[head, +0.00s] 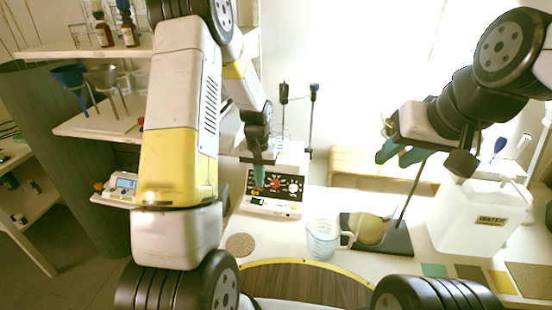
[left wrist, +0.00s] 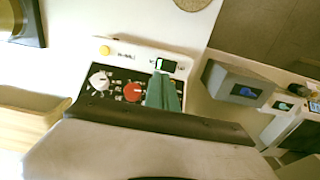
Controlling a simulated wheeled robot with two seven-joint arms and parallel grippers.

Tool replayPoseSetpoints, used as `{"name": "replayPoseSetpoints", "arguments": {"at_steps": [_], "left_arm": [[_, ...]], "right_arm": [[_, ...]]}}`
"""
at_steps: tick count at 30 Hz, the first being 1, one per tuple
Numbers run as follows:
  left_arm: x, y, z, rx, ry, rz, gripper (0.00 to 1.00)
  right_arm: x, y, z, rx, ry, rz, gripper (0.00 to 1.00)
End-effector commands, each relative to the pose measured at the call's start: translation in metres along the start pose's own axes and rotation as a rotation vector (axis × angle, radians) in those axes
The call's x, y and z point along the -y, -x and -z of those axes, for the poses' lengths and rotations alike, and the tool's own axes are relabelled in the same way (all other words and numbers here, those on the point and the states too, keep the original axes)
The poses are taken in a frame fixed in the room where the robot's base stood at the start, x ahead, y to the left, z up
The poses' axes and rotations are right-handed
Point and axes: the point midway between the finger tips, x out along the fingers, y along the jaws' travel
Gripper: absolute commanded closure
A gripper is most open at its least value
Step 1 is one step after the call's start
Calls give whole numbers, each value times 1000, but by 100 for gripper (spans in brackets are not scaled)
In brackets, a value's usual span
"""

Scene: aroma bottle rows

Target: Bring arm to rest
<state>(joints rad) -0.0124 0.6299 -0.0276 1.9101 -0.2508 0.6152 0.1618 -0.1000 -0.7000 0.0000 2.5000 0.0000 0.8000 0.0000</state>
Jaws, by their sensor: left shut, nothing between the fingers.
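My left gripper (head: 258,178) hangs down at the end of my left arm, in front of the white control box (head: 272,208) with a black panel and knobs. In the left wrist view, its teal fingers (left wrist: 164,92) are together with nothing between them, over the right part of the panel (left wrist: 118,92). I cannot tell whether the fingertips touch the box. My right gripper (head: 398,154) is raised at the right above the bench; its teal fingers are apart and nothing shows between them.
A scale (head: 123,184), funnels (head: 103,76) and brown bottles (head: 104,35) are at the left. A cork mat (head: 240,245) lies near the front.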

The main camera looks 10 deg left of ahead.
Motion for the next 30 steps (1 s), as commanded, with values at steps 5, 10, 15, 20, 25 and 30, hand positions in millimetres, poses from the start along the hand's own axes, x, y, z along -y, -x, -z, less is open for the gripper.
{"name": "replayPoseSetpoints", "arguments": {"at_steps": [5, 10, 15, 20, 25, 30], "left_arm": [[0, 18, -1, -22, 2, -4, 100], [-1, 85, -17, -98, 9, -22, 100], [-5, 159, -53, -194, 12, -50, 100], [-10, 215, -96, -285, 10, -79, 100], [-16, 258, -147, -381, 2, -111, 100], [-23, 283, -197, -471, -8, -143, 100]], "right_arm": [[0, 0, 0, 0, 0, 0, 68], [0, 0, 0, 0, 0, 0, 68], [0, 0, 0, 0, 0, 0, 68], [0, 0, 0, 0, 0, 0, 68], [0, 0, 0, 0, 0, 0, 68], [0, 0, 0, 0, 0, 0, 68]]}}
